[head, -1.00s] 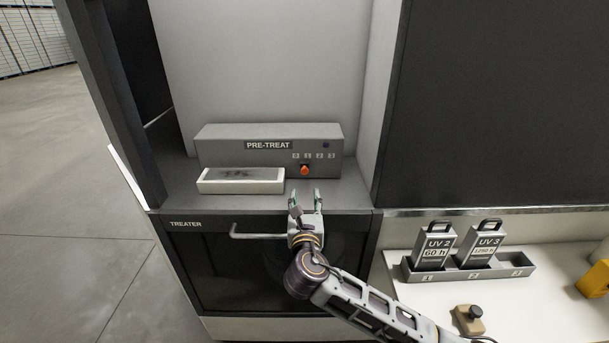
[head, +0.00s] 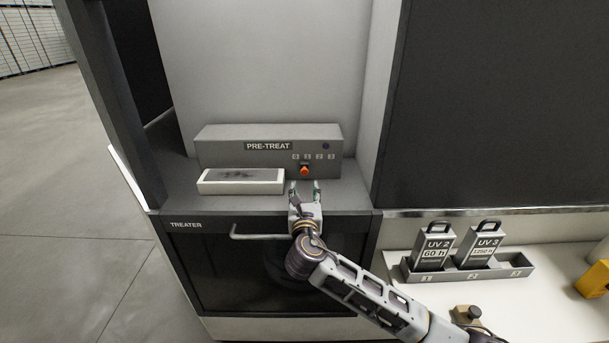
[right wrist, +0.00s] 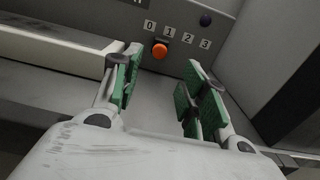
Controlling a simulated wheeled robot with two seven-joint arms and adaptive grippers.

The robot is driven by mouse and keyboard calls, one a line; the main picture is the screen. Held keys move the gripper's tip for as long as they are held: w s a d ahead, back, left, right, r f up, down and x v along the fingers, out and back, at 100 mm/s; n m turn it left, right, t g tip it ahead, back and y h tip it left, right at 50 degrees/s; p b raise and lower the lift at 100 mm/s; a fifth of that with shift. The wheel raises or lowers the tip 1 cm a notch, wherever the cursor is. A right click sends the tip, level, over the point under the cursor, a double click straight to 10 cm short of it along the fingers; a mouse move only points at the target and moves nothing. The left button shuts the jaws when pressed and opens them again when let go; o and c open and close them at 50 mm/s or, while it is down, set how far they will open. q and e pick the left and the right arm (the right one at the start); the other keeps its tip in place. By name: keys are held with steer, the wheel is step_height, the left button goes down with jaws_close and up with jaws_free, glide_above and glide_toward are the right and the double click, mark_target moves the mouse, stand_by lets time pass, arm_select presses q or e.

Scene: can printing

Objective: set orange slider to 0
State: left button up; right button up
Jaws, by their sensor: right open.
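The orange slider (head: 305,170) is a small knob on the front of the grey PRE-TREAT box (head: 220,152), below a row of labels 0, 1, 2, 3. In the right wrist view the orange slider (right wrist: 159,50) sits below and between labels 0 and 1. My right gripper (head: 304,184) is open and empty, just in front of and below the slider. In the right wrist view its green-padded fingers (right wrist: 160,85) point at the panel, with the slider ahead, nearer the left finger and apart from both. My left gripper is not in view.
A white tray (head: 205,188) with a dark pad stands left of the slider, close to my left finger. A bar handle (head: 255,236) is on the TREATER door below. UV 2 and UV 3 cartridges stand in a grey rack (head: 500,272) at right.

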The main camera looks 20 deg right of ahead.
mark_target(305, 172)
steer(key=shift+p+x, duration=0.4)
steer(key=shift+x, duration=4.3)
steer(key=shift+c, duration=0.3)
jaws_close()
